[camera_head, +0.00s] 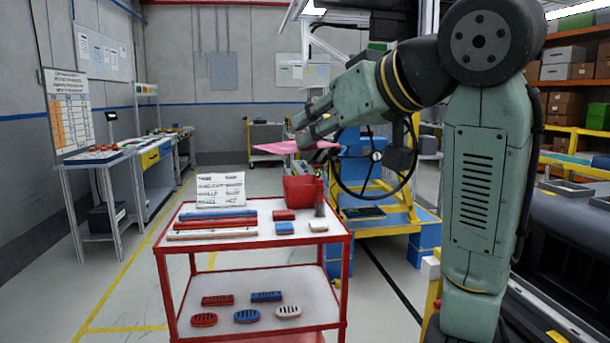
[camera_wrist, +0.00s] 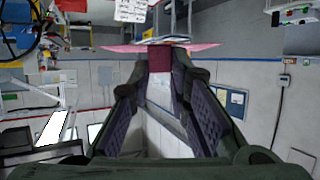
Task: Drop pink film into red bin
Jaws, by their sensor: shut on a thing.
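The pink film (camera_head: 285,147) is a thin, flat sheet at my gripper (camera_head: 303,129) in the head view. The gripper is shut on it, in the air above the back right of the red cart. In the wrist view my gripper's fingers (camera_wrist: 160,58) converge on the pink film (camera_wrist: 200,48), which spreads to both sides of the tips. The red bin (camera_head: 300,190) stands on the cart's top at its back right edge, below the film and gripper.
The red cart (camera_head: 342,238) carries red and blue bars, several small blocks, a dark bottle (camera_head: 320,198) beside the bin and a printed sign (camera_head: 220,188). Its lower shelf holds several parts. A blue and yellow stand (camera_head: 395,222) is behind right. The floor left is clear.

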